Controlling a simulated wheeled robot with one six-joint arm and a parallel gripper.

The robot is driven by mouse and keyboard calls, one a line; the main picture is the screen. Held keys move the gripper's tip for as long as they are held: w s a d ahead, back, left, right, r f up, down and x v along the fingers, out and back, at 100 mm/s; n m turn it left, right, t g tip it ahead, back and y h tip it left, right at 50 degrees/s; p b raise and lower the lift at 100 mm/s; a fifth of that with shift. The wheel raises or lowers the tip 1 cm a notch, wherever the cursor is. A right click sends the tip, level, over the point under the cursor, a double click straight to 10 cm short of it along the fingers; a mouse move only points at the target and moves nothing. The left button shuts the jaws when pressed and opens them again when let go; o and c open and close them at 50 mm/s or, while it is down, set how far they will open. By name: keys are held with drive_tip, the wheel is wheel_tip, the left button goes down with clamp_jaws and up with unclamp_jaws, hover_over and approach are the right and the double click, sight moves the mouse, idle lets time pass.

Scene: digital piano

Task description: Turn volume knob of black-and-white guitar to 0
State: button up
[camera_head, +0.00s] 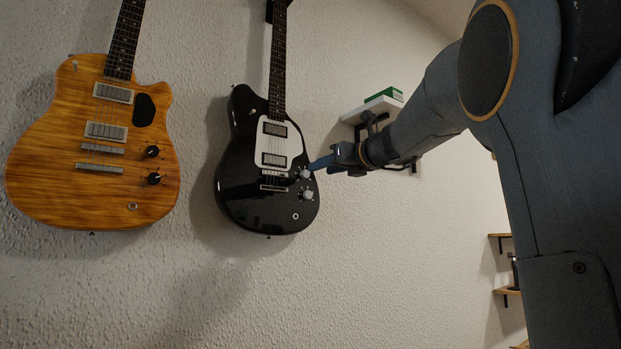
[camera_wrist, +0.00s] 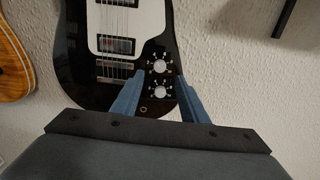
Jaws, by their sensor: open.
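The black-and-white guitar (camera_head: 237,180) hangs on the wall in the middle of the head view, with a black body and a white plate. It also fills the upper middle of the wrist view (camera_wrist: 75,62). Two light round knobs sit on its lower right body: an upper knob (camera_wrist: 159,66) and a lower knob (camera_wrist: 161,91). The lower knob also shows in the head view (camera_head: 307,195). Which one is the volume knob I cannot tell. My gripper (camera_head: 312,165) is open and empty. In the wrist view its blue fingers (camera_wrist: 160,78) stand left and right of the knobs, apart from them.
An orange wooden guitar (camera_head: 60,160) hangs on the wall to the left. A small white shelf (camera_head: 372,110) with a green box (camera_head: 385,95) is behind my arm. Wooden shelves (camera_head: 508,291) are at the lower right. The wall below the guitars is clear.

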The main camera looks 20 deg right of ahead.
sight(307, 175)
drive_tip(key=p+x, duration=0.2)
drive_tip(key=x, duration=0.5)
drive_tip(key=shift+w+f, duration=0.1)
drive_tip(key=shift+w, duration=0.2)
drive_tip(key=shift+c, duration=0.4)
clamp_jaws()
